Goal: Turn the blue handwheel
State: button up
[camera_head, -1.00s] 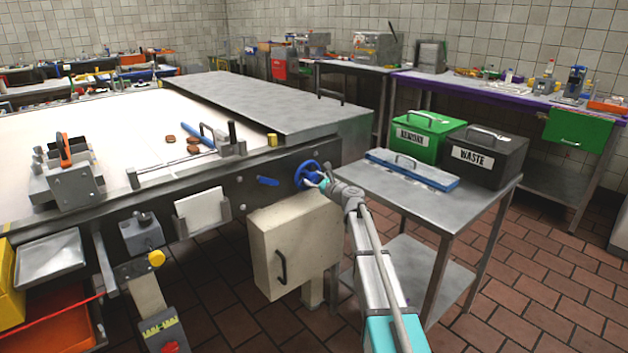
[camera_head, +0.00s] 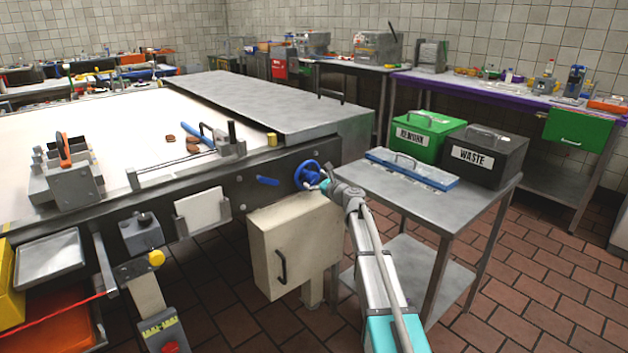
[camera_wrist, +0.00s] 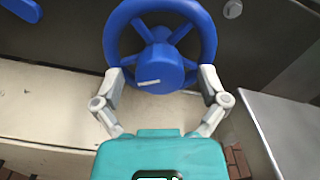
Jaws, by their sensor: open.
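The blue handwheel (camera_head: 307,174) is on the dark side rail of the conveyor table, and it fills the upper middle of the wrist view (camera_wrist: 160,45). It has a round rim, several spokes and a hub with a pale mark. My gripper (camera_head: 325,184) is right at the wheel's lower right side. In the wrist view my gripper (camera_wrist: 161,82) has its two fingers spread wide, one on each side of the wheel's lower rim. I cannot tell whether the fingertips touch the rim. In the head view my gripper partly hides the wheel.
A blue lever (camera_head: 267,181) sits left of the wheel. A cream cabinet (camera_head: 290,245) hangs below it. A steel side table (camera_head: 445,205) stands close on the right with a blue-lidded tray (camera_head: 412,168), a green rework bin (camera_head: 425,135) and a black waste bin (camera_head: 487,155).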

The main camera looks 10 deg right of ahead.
jog(key=v, duration=1.1)
jog(key=shift+s+d, duration=0.15)
jog(key=shift+s, duration=0.05)
jog(key=n, duration=1)
jog(key=s+n, duration=0.1)
jog(key=n, duration=1)
jog(key=d+n, duration=0.1)
jog(key=n, duration=0.9)
jog(key=shift+s+n, duration=0.3)
jog(key=shift+w+a, duration=0.1)
jog(key=shift+w, duration=0.05)
jog(key=x, duration=1.3)
jog(key=shift+w+a, duration=0.2)
jog(key=shift+w, duration=0.05)
